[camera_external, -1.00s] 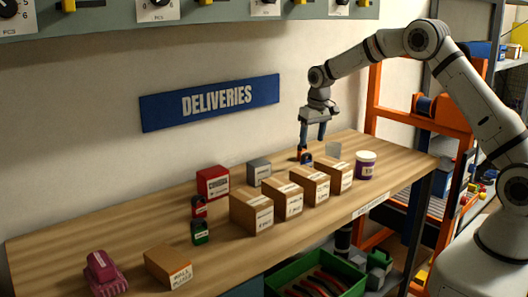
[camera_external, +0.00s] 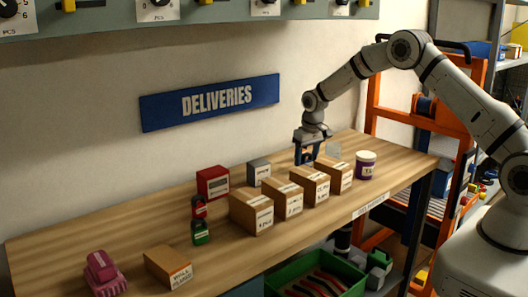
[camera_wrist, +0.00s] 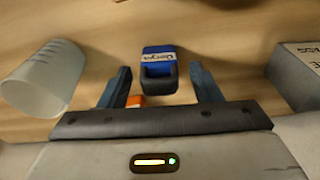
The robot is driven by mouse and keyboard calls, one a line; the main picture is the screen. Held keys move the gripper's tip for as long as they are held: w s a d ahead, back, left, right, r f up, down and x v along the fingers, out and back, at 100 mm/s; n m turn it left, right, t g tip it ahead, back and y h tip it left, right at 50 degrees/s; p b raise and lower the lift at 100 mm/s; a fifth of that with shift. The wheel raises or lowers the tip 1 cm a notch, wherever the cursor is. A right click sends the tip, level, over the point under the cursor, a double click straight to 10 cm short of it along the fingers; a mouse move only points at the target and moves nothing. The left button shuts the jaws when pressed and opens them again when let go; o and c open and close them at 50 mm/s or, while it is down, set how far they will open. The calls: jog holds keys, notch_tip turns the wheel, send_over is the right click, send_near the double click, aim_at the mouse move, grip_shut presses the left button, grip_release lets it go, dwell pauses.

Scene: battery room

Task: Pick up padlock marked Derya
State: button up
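The padlock marked Derya (camera_wrist: 158,68) is blue with a white name label and a dark shackle part. In the wrist view it lies on the wooden bench between my gripper's two fingers, with a gap on each side. My gripper (camera_wrist: 160,76) is open and points down. In the external view my gripper (camera_external: 307,159) is low at the back of the bench, around the padlock (camera_external: 307,157), which its fingers partly hide.
A small orange thing (camera_wrist: 136,100) is close to the left finger. A translucent cup (camera_wrist: 42,80) stands left and a grey box (camera_wrist: 296,80) right. Cardboard boxes (camera_external: 282,198) line the bench's front. A red padlock (camera_external: 199,208) and green padlock (camera_external: 200,232) stand farther left.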

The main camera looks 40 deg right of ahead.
jog(key=c, duration=1)
